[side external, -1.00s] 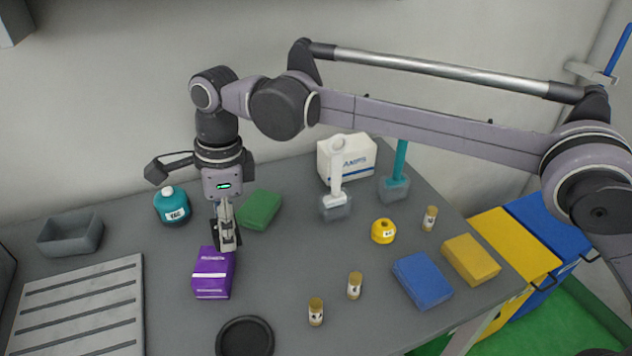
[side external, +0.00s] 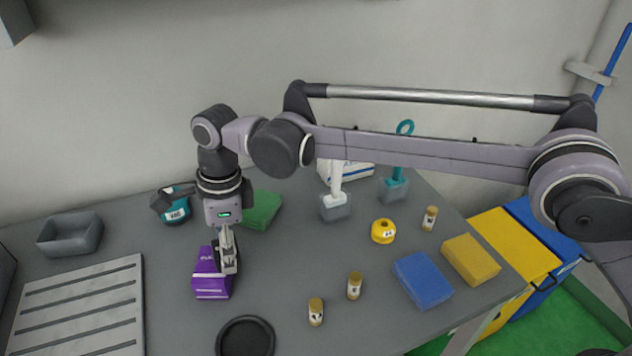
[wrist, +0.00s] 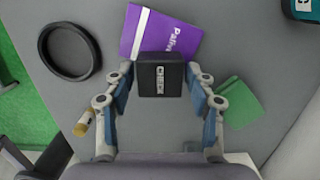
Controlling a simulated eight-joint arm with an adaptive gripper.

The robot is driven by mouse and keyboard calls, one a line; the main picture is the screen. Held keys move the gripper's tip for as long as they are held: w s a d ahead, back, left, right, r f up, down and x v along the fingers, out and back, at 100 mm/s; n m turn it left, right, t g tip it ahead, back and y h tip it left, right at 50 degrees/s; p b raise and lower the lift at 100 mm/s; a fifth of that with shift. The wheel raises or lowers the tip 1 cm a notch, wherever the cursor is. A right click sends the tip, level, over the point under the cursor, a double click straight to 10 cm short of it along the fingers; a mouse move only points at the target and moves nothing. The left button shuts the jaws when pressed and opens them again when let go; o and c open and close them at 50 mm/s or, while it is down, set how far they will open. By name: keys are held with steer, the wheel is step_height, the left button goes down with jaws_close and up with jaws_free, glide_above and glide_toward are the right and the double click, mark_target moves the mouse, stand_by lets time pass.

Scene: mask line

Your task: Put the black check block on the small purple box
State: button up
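The small purple box (side external: 212,282) has a white stripe and lies on the grey table. It also shows in the wrist view (wrist: 165,32), partly covered by the block. My gripper (side external: 229,267) is low over the box's right side in the side view. I cannot tell whether the block touches the box. The gripper hides most of the block there.
A black round dish (side external: 245,340) is in front. Small bottles (side external: 316,312) (side external: 354,286) stand to the right. A grooved tray (side external: 75,310) lies left.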

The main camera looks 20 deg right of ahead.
stand_by(0.3)
step_height(320, 180, up, 12)
steer(key=d, duration=0.2)
steer(key=d+r+n+t, duration=0.2)
steer(key=d+r+n, duration=0.15)
steer(key=d, duration=0.85)
steer(key=d+r+n+t, duration=0.15)
steer(key=d+n, duration=0.35)
steer(key=d, duration=0.8)
steer(key=s+d+f+n+t, duration=0.2)
steer(key=s+d+f+n, duration=0.3)
steer(key=s+d, duration=0.3)
steer(key=s+d+f+n+t+h, duration=0.1)
steer(key=s+d+f+n, duration=0.4)
steer(key=d, duration=0.6)
step_height(320, 180, down, 3)
steer(key=s, duration=0.2)
steer(key=shift+s+r+t, duration=0.2)
steer(key=shift+s+t, duration=0.15)
steer(key=shift+s, duration=0.05)
steer(key=shift+o, duration=0.4)
steer(key=shift+a, duration=0.1)
